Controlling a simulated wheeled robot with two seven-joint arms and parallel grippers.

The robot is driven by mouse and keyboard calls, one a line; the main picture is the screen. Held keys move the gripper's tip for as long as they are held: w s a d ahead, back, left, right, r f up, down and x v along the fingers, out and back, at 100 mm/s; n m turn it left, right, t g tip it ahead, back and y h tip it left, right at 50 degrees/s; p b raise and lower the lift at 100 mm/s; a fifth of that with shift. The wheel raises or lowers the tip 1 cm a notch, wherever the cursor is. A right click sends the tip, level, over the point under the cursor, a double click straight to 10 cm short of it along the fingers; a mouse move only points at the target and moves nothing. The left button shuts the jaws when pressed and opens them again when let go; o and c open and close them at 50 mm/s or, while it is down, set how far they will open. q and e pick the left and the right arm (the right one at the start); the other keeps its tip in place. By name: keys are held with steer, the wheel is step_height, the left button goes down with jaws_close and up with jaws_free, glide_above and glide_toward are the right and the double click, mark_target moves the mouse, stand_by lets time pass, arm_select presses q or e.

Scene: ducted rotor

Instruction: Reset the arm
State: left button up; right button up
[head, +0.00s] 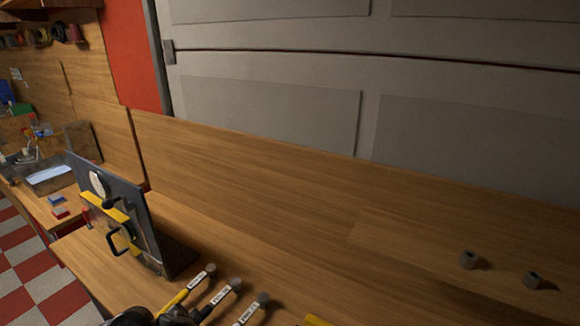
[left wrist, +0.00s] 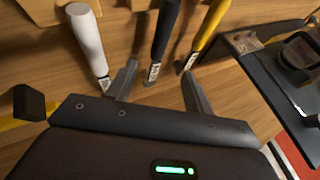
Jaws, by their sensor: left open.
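My left gripper (left wrist: 158,72) is open in the left wrist view, its two grey fingers spread apart. Ahead of the fingers lie labelled tools: one with a white handle (left wrist: 85,38), one with a black handle (left wrist: 165,35) and one with a yellow handle (left wrist: 210,32). The black handle's labelled end shows between the fingers, and the yellow one's end is near the right fingertip; I cannot tell whether they touch. Nothing is clearly held. In the head view, dark shapes at the bottom edge partly hide these tools (head: 222,297). My right gripper is not in view.
A dark upright panel (head: 134,196) with a yellow bar (head: 105,208) and black handle stands at the left of the wooden bench (head: 300,240). The bench middle is clear.

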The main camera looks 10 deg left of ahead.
arm_select(q)
steer(key=s+d+f+g+h, duration=0.1)
steer(key=s+d+f+h, duration=0.1)
steer(key=s+d, duration=0.7)
steer(key=s+d+r+n+g+h, duration=0.1)
steer(key=s+d+n+g+h, duration=0.2)
steer(key=s, duration=0.8)
step_height(320, 180, down, 31)
steer(key=s+y+b, duration=0.1)
steer(key=s+b, duration=0.1)
steer(key=b, duration=0.4)
steer(key=s+a+f+g+b, duration=0.1)
steer(key=s+f+b, duration=0.2)
steer(key=s+f, duration=0.5)
steer(key=s+a+f+g+b, duration=0.1)
steer(key=s+f+b, duration=0.2)
steer(key=s+f, duration=0.5)
step_height(320, 180, down, 7)
steer(key=shift+s+r+y, duration=0.2)
steer(key=shift+s+y, duration=0.1)
steer(key=shift+s, duration=0.05)
